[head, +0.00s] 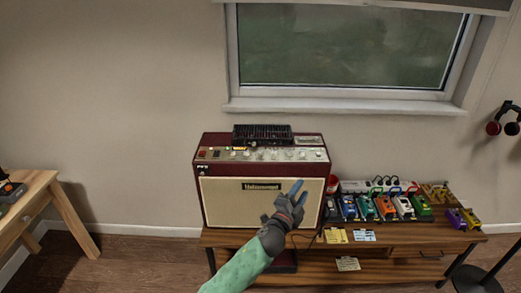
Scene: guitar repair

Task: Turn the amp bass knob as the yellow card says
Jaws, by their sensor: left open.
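The amp (262,181) is dark red with a cream front cloth and stands on a low wooden bench. Its control panel (262,154) runs along the upper front with a row of small knobs; their labels are too small to read, so I cannot tell which is bass. A yellow card (335,236) lies on the bench right of the amp; its writing is unreadable. My left gripper (294,190) is open and empty in front of the amp's lower right cloth, below the panel, and hides part of it. My right gripper is out of view.
Several coloured pedals (384,207) stand right of the amp. A blue card (364,236) lies beside the yellow one, and a pale card (347,264) is lower. A black slotted box (262,134) sits on the amp. A wooden table (28,205) stands at left.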

